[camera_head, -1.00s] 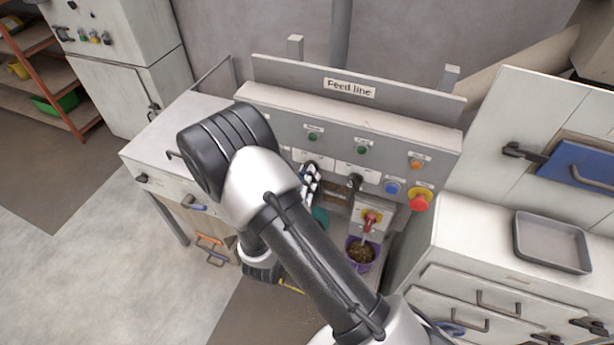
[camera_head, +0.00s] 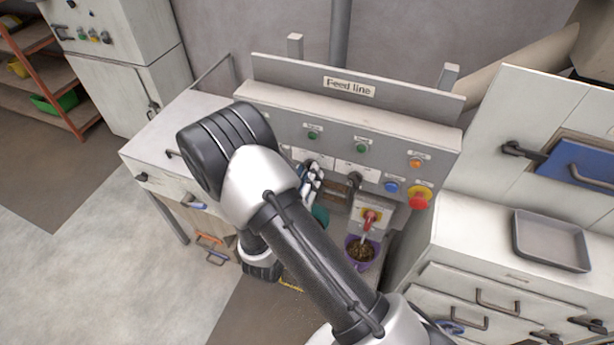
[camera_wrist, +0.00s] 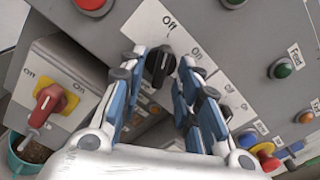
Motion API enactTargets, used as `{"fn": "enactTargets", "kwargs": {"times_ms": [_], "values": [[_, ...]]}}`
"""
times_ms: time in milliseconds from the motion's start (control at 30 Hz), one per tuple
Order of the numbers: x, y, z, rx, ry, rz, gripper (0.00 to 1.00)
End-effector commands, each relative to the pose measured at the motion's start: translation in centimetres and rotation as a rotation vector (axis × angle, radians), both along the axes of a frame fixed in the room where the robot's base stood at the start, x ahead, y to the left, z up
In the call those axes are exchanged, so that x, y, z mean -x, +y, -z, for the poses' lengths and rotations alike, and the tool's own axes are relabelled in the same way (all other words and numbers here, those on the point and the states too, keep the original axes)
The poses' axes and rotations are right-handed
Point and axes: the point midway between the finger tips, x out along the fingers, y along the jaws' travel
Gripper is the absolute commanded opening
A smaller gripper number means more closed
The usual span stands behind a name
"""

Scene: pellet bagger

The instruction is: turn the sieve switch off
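A black rotary switch knob (camera_wrist: 160,66) on the grey panel shows in the wrist view, with Off and On printed beside it. Its name cannot be read, so I cannot tell for certain that it is the sieve switch. My gripper (camera_wrist: 163,69) has its two blue-and-grey fingers on either side of this knob, with small gaps visible. It appears open. In the head view my gripper (camera_head: 312,182) is at the front of the feed line panel (camera_head: 290,118), partly hidden by my arm. A second black knob (camera_head: 354,181) sits to its right.
A red-and-yellow rotary switch (camera_wrist: 49,100) is left in the wrist view. Another (camera_head: 371,217) stands above a purple bucket (camera_head: 361,253) in the head view. Near the second knob are a blue button (camera_head: 391,187) and a red emergency button (camera_head: 419,198). A tray (camera_head: 551,241) lies right.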

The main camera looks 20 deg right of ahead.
Motion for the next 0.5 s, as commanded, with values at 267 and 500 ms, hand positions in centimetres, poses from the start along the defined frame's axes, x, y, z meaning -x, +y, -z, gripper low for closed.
{"fn": "enactTargets", "kwargs": {"times_ms": [267,500], "values": [[0.2,0.2,0.0,-0.001,-0.001,-0.001,0.31],[3.1,2.6,0.0,0.001,0.001,-0.008,0.31]]}}
